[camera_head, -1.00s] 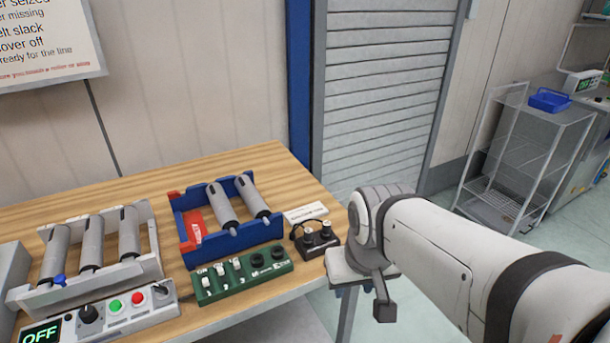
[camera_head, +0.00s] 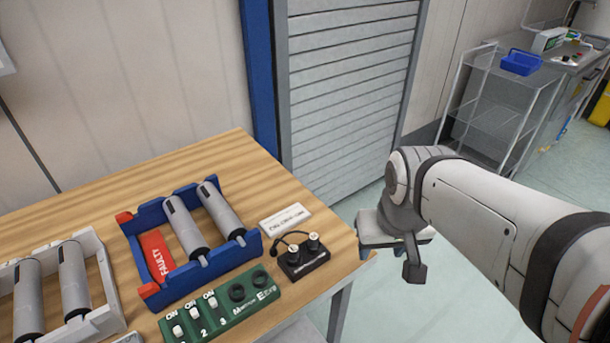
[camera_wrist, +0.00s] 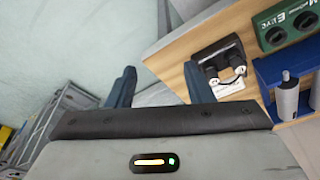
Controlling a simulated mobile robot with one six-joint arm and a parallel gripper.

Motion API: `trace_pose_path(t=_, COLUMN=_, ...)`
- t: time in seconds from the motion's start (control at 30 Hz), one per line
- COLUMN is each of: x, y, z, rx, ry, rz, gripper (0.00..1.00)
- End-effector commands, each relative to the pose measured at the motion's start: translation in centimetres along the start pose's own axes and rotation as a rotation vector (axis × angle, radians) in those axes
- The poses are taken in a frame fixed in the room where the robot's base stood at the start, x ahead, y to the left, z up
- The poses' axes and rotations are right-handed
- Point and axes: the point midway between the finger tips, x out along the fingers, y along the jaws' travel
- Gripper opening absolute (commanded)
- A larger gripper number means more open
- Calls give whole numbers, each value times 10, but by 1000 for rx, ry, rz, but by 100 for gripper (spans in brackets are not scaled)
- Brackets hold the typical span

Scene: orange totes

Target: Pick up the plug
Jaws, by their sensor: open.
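A small dark block (camera_head: 303,262) stands near the table's right edge, with two pale-topped round pieces on it and a thin black cord looped at one side. One of these pieces looks like the plug (camera_head: 314,242), but I cannot tell which is meant. In the wrist view the dark block (camera_wrist: 215,50) is right of my fingers, with the plug-like pieces (camera_wrist: 211,72) at its near side. My gripper (camera_wrist: 160,88) is open and empty. In the head view my gripper (camera_head: 385,240) is off the table's right edge, apart from the block; its fingertips are mostly hidden.
A green switch panel (camera_head: 243,314), a blue crate (camera_head: 180,290) holding two grey rollers and a white label card (camera_head: 285,218) crowd the block. A white rack (camera_head: 104,305) is at left. A wire cart (camera_head: 490,105) stands far right. Bare wood (camera_head: 120,200) lies behind.

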Motion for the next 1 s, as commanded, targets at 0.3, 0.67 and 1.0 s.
trace_pose_path(t=0.3, x=12, y=-41, z=-71, rx=-413, ry=-124, rz=-48, gripper=47)
trace_pose_path(t=0.67, x=44, y=-97, z=-109, rx=-740, ry=-208, rz=-90, gripper=47)
trace_pose_path(t=1.0, x=80, y=-102, z=-103, rx=-753, ry=-215, rz=-92, gripper=47)
